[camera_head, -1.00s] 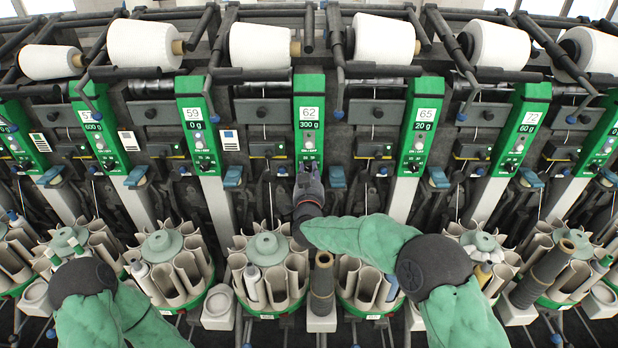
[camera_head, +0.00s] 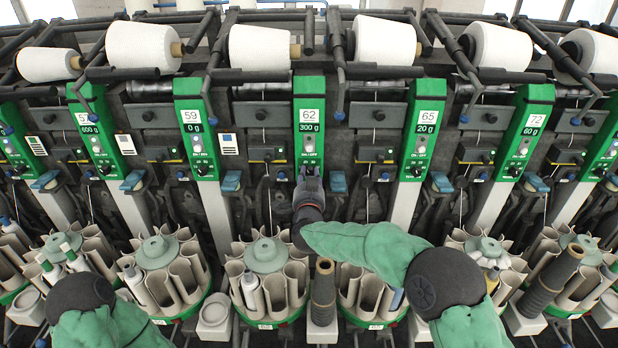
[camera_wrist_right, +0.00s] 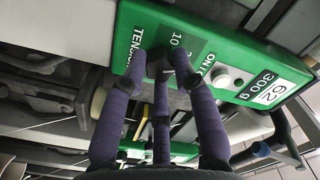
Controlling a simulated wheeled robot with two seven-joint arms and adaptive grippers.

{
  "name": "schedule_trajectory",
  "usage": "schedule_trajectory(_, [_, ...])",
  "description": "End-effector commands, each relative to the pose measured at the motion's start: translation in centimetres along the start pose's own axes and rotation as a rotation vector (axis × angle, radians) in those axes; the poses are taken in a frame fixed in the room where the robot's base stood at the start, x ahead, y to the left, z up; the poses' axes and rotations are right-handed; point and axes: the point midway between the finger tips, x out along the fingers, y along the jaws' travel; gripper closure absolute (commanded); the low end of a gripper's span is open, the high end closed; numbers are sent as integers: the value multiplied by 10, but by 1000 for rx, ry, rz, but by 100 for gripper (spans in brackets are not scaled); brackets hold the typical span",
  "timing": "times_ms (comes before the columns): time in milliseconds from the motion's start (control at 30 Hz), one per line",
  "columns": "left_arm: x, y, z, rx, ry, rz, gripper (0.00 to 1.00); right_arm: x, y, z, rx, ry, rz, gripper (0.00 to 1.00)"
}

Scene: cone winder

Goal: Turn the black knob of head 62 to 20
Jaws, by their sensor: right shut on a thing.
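Head 62 is a green panel (camera_head: 309,95) in the middle of the head view, with a label reading 62 and 300 g. It also shows in the right wrist view (camera_wrist_right: 232,85), with the lettering TENSION and part of a number scale. My right gripper (camera_head: 309,172) is at the bottom of this panel. In the wrist view its purple fingers (camera_wrist_right: 160,77) are closed around the black knob (camera_wrist_right: 157,62), which they partly cover. The knob's pointer and exact setting cannot be read. My left arm shows only at the lower left; its gripper is out of view.
Neighbouring green heads 59 (camera_head: 192,110) and 65 (camera_head: 427,115) flank head 62. White yarn cones (camera_head: 258,45) line the top. Round bobbin magazines (camera_head: 264,256) stand below, with a dark upright tube (camera_head: 323,290) near my right forearm.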

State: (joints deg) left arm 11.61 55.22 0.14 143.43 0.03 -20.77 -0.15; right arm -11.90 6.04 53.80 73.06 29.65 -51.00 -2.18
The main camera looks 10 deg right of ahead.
Motion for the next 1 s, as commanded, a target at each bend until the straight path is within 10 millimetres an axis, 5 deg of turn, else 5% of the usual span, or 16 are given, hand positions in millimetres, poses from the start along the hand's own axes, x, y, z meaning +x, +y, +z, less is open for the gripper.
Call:
schedule_trajectory(167, [0, 0, 0, 0, 0, 0, 100, 1, -2, -5, 2, 10, -2, 100])
schedule_trajectory(200, [0, 0, 0, 0, 0, 0, 100, 1, -2, -6, 2, 10, -2, 62])
schedule_trajectory(267, [0, 0, 0, 0, 0, 0, 100, 1, -2, -5, 2, 10, -2, 48])
schedule_trajectory(667, [0, 0, 0, 0, 0, 0, 100, -2, -1, -2, 0, 3, -1, 48])
schedule_trajectory(1000, [0, 0, 0, 0, 0, 0, 100, -50, -2, -2, 1, 3, -3, 48])
